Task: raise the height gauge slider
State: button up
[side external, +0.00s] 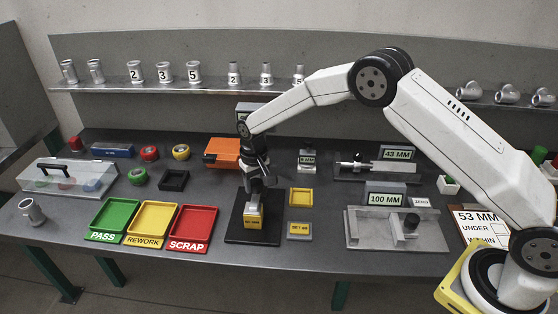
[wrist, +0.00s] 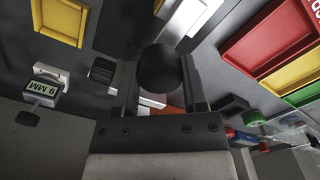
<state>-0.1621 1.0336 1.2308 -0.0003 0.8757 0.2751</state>
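The height gauge stands on a black base (side external: 244,238) left of the table's middle, and most of it is hidden behind my arm. A yellow-fronted block (side external: 253,220) sits on the base. My gripper (side external: 258,181) points down above that block. In the wrist view a round black knob (wrist: 158,68), probably the slider's, lies between the two fingers of my gripper (wrist: 160,85). The fingers are close on either side of it; I cannot tell whether they press on it. A pale block (wrist: 187,16) shows beyond the knob.
Green (side external: 114,218), yellow (side external: 152,222) and red (side external: 193,226) trays stand left of the base. A small yellow tray (side external: 301,197) and the 9 MM gauge (side external: 308,160) are to its right. The 100 MM gauge plate (side external: 375,232) is further right.

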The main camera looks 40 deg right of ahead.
aim_at(255, 182)
grip_shut()
jog(key=shift+r, duration=0.1)
notch_tip(255, 182, up, 6)
jog(key=shift+f, duration=0.1)
jog(key=o, duration=0.9)
grip_release()
